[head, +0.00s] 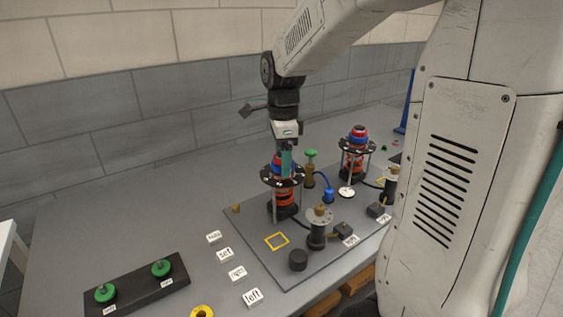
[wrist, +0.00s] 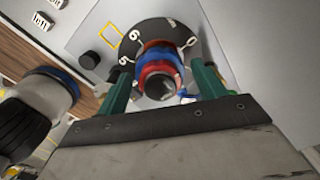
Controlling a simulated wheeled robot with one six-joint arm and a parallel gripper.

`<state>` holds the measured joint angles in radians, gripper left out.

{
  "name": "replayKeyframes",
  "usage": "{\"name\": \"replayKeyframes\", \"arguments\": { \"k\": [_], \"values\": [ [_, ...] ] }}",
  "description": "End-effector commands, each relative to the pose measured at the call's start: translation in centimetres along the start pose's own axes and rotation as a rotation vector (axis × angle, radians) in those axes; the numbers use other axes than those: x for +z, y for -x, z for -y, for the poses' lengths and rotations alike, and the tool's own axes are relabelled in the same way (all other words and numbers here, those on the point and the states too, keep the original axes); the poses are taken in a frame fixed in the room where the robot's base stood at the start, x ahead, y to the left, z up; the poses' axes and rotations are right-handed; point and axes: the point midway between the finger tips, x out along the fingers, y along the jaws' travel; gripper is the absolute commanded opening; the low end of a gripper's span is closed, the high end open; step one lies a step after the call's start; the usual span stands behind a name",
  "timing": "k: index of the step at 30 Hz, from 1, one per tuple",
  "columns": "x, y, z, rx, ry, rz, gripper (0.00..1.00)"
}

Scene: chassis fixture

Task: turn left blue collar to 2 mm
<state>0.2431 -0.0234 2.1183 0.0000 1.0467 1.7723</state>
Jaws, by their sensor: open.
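The left blue collar (head: 278,158) sits with red rings on top of the left stand, above its black dial (head: 270,179). In the wrist view, the blue collar (wrist: 157,55) shows between red rings around a grey centre. The numbered dial (wrist: 131,48) surrounds it, with 5, 6 and 0 readable. My gripper (wrist: 161,72) is open, pointing down over the left stand, with one green finger on each side of the collar stack. I cannot tell whether the fingers touch it. A finger also hides part of the collar in the head view. The present setting is not readable.
A similar right stand (head: 357,152) rises close behind on the same grey plate (head: 247,226). A green-topped post (head: 311,168) and a flanged post (head: 317,230) stand near the left stand. Green buttons (head: 161,268) lie front left. A dark blue-banded part (wrist: 50,85) is beside my gripper.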

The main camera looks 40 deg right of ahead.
Motion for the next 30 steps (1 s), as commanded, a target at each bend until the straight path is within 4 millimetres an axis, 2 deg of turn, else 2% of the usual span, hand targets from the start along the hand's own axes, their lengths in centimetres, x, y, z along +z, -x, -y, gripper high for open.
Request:
{"name": "replayKeyframes", "arguments": {
  "k": [8,16,24,25,29,30],
  "values": [
    [0.0,0.0,0.0,0.0,-0.153,0.0,0.69],
    [0.0,0.0,0.0,0.0,-0.466,0.0,0.69],
    [0.0,0.0,0.0,0.0,-0.514,0.0,0.69],
    [0.0,0.0,0.0,0.0,-0.514,0.0,0.64],
    [0.0,0.0,0.0,0.0,-0.513,0.0,0.28],
    [0.0,0.0,0.0,0.0,-0.513,0.0,0.28]
  ]
}}
